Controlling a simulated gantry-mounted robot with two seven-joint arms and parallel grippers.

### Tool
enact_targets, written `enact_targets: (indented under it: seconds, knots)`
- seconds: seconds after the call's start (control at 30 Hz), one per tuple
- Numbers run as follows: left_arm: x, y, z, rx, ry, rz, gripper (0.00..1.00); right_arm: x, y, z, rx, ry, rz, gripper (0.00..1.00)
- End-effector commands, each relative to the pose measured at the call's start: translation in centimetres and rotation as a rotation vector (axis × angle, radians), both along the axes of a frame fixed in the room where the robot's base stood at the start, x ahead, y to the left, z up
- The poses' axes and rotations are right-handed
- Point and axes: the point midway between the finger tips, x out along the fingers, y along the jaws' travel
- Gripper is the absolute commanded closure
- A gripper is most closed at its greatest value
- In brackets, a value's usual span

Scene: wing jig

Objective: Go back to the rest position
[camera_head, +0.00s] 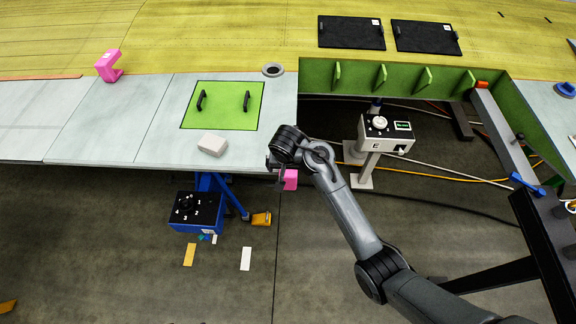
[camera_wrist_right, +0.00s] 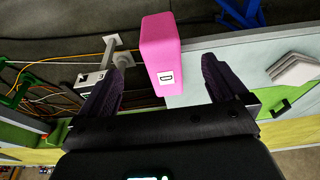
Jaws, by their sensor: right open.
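My right arm reaches up from the lower right in the head view. Its gripper (camera_head: 276,168) is at the front edge of the wing panel. In the right wrist view the two fingers of my right gripper (camera_wrist_right: 172,85) stand apart, so it is open. A pink block marked D (camera_wrist_right: 160,55) shows ahead of the fingers, between their lines, not visibly gripped. The same pink block (camera_head: 290,179) shows partly behind my gripper in the head view, at the panel edge. My left gripper is not in view.
A green hatch plate with two handles (camera_head: 222,105) and a white block (camera_head: 212,144) lie on the panel. Another pink clamp (camera_head: 108,66) sits at left. A white control box E (camera_head: 386,132) and a blue box (camera_head: 197,211) stand nearby. Cables cross the floor.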

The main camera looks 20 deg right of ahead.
Motion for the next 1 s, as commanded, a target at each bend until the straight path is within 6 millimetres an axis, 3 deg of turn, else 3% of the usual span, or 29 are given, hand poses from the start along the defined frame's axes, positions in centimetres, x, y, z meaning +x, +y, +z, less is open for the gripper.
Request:
enact_targets:
  seconds: [0.33,0.47,0.53,0.67,0.8,0.9,1.0]
  knots:
    - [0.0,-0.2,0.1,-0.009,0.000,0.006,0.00,-0.3,0.0,-0.1,0.000,0.008,-0.001,0.00]
    - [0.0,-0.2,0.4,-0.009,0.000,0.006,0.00,-2.0,-0.1,-2.2,-0.001,0.050,-0.002,0.00]
    - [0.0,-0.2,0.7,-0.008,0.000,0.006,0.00,-3.8,-0.3,-4.3,-0.004,0.094,-0.004,0.00]
    - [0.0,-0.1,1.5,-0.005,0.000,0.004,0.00,-9.3,-0.9,-9.3,-0.012,0.204,-0.006,0.00]
    - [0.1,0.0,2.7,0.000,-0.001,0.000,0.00,-17.7,-1.8,-13.3,-0.013,0.294,-0.038,0.00]
    - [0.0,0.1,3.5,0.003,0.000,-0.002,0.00,-23.3,-2.4,-14.1,-0.003,0.322,-0.050,0.00]
    - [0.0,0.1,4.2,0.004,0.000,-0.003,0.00,-28.3,-2.8,-13.4,0.008,0.331,-0.025,0.00]
